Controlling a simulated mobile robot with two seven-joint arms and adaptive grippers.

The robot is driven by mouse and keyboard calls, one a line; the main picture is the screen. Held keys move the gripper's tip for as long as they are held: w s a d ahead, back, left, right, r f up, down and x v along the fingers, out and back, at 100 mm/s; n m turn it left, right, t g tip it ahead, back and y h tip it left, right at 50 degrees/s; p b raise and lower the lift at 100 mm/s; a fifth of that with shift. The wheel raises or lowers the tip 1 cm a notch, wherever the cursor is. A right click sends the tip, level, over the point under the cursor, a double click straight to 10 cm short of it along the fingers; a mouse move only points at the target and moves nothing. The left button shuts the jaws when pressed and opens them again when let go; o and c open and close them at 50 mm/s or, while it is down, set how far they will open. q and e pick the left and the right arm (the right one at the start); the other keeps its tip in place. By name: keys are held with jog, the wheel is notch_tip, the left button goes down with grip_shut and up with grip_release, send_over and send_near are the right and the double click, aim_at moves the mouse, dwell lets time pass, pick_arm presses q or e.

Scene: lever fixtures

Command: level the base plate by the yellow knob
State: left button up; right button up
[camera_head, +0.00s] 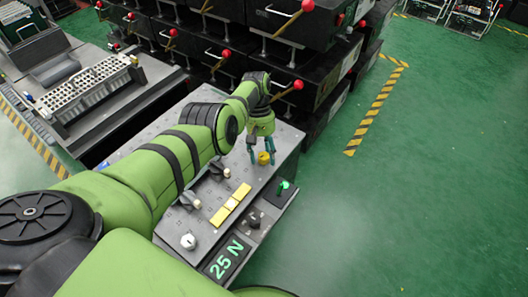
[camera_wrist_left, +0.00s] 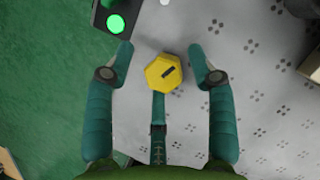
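The yellow knob (camera_head: 263,158) sits on the grey base plate (camera_head: 215,185) near its far right part. In the left wrist view the knob (camera_wrist_left: 163,72) is a yellow hexagon with a dark slot mark, between the fingertips and a little ahead of the palm. My left gripper (camera_head: 261,157) is open around the knob, one finger on each side, with a gap on both sides in the left wrist view (camera_wrist_left: 162,62). The base plate also shows in the left wrist view (camera_wrist_left: 250,90). My right gripper is not in view.
Black crates with red-balled levers (camera_head: 297,85) stand behind. Green floor (camera_head: 420,190) is clear at right.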

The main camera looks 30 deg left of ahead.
pick_arm(q)
jog(key=shift+w+a+r, duration=0.1)
jog(key=shift+w+a+r, duration=0.1)
jog(key=shift+w+r, duration=0.05)
jog(key=shift+r, duration=0.1)
jog(key=v, duration=0.6)
jog(key=shift+r, duration=0.35)
